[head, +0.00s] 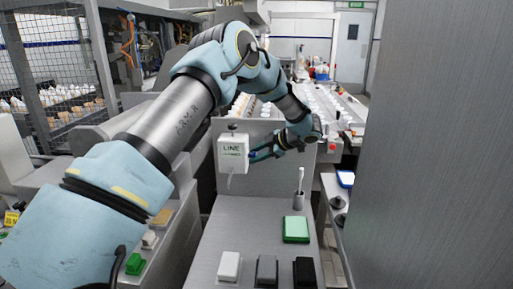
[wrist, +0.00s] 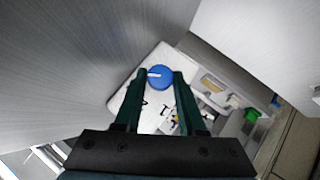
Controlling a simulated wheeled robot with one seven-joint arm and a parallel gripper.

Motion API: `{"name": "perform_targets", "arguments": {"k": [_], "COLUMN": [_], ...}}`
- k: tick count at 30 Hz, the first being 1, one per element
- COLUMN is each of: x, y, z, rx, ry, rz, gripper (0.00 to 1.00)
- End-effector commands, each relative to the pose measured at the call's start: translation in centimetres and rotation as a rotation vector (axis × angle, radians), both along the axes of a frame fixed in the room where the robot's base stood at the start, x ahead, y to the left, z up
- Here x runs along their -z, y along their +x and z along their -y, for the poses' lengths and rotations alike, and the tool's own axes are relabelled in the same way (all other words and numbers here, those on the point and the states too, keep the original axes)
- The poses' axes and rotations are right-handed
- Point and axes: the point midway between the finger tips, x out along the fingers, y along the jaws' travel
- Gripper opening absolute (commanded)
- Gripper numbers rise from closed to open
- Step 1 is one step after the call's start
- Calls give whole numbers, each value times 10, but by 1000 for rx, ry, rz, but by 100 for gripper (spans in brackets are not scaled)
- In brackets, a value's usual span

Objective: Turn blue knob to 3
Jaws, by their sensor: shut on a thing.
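The blue knob (wrist: 160,77) sits on the face of a white box in the wrist view. Its white pointer mark points to the left of that picture. My gripper (wrist: 160,75) has its two dark green fingers shut on the knob, one on each side. In the head view, the white box (head: 233,147) with green "LINE" lettering stands at the back of the steel counter, and my gripper (head: 254,154) meets its right side. The knob is mostly hidden there.
A large grey panel (head: 430,150) closes off the right. The middle of the counter is clear.

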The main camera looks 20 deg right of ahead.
Motion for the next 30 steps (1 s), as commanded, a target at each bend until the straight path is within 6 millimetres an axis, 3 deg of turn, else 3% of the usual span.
{"name": "perform_targets", "arguments": {"k": [19,20,26,30], "x": [0,0,0,0], "y": [0,0,0,0], "z": [1,1,1,1], "rx": [1,1,1,0], "ry": [31,31,31,31], "rz": [-58,-58,-56,-56], "gripper": [0,41,63,65]}}
